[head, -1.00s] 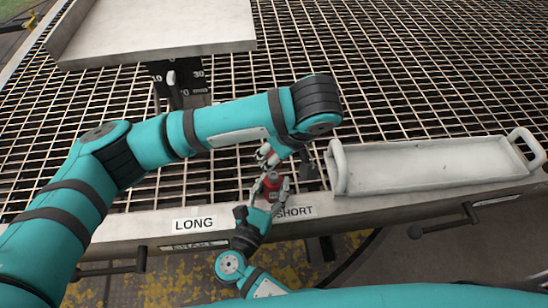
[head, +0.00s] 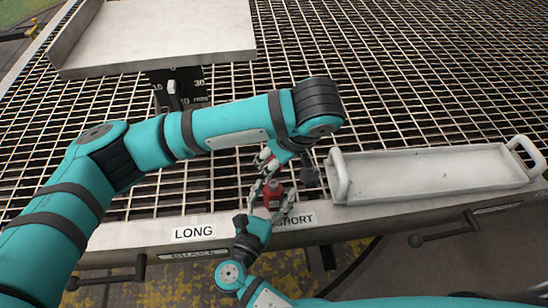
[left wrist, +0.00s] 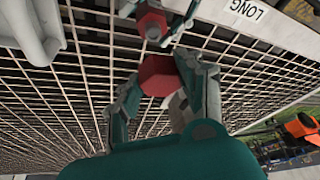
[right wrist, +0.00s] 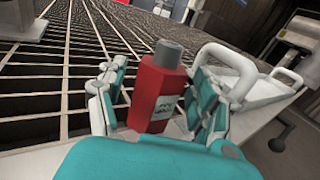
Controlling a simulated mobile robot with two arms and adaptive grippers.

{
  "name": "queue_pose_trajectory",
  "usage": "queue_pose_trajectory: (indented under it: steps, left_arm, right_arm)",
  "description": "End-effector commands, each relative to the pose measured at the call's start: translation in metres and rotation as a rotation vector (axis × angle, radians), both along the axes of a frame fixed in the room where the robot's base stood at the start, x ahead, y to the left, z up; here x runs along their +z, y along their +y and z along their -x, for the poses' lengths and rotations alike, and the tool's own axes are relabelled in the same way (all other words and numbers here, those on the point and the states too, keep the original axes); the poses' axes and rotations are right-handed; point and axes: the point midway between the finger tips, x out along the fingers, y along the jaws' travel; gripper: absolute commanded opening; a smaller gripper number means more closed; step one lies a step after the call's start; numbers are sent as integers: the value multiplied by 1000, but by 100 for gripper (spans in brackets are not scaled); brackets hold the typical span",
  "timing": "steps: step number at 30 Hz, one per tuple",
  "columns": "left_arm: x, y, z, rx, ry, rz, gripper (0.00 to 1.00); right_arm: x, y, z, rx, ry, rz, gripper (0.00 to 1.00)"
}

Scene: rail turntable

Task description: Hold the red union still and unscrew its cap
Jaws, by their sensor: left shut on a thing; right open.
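The red union's body (right wrist: 160,95) stands between the fingers of my right gripper (head: 273,193), which are open, with gaps beside it in the right wrist view. Its grey neck (right wrist: 168,52) is bare on top, and a label shows on its side. The body also shows in the head view (head: 273,189). My left gripper (head: 268,164) is shut on a red six-sided cap (left wrist: 158,76), held apart from the body and above it. The fingers hide part of the cap. What the body rests on is hard to tell.
A pale tray with handles (head: 435,172) lies on the grid bench (head: 400,90) to the right. A small dark block (head: 307,170) is just left of it. LONG (head: 193,233) and SHORT (head: 296,221) labels mark the front edge. A raised plate (head: 160,35) stands back left.

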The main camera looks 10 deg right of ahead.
Motion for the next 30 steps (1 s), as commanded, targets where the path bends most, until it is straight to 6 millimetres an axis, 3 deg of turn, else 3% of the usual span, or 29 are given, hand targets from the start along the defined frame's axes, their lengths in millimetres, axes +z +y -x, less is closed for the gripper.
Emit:
queue_pose_trajectory:
  steps: [5, 12, 18, 25, 30]
  left_arm:
    - [0, 0, 0, 0, 0, 0, 0]
    - [0, 0, 0, 0, 0, 0, 0]
    - [0, 0, 0, 0, 0, 0, 0]
    - [0, 0, 0, 0, 0, 0, 0]
    - [6, 0, 0, 0, 0, 1, 0]
  right_arm:
    - [19, 0, 0, -1, -3, -4, 68]
    - [66, 0, 1, -1, -3, -5, 68]
    - [93, 0, 0, 0, -1, -2, 68]
    - [100, 0, 1, 0, 1, 1, 68]
    - [94, 0, -6, 48, 17, -45, 68]
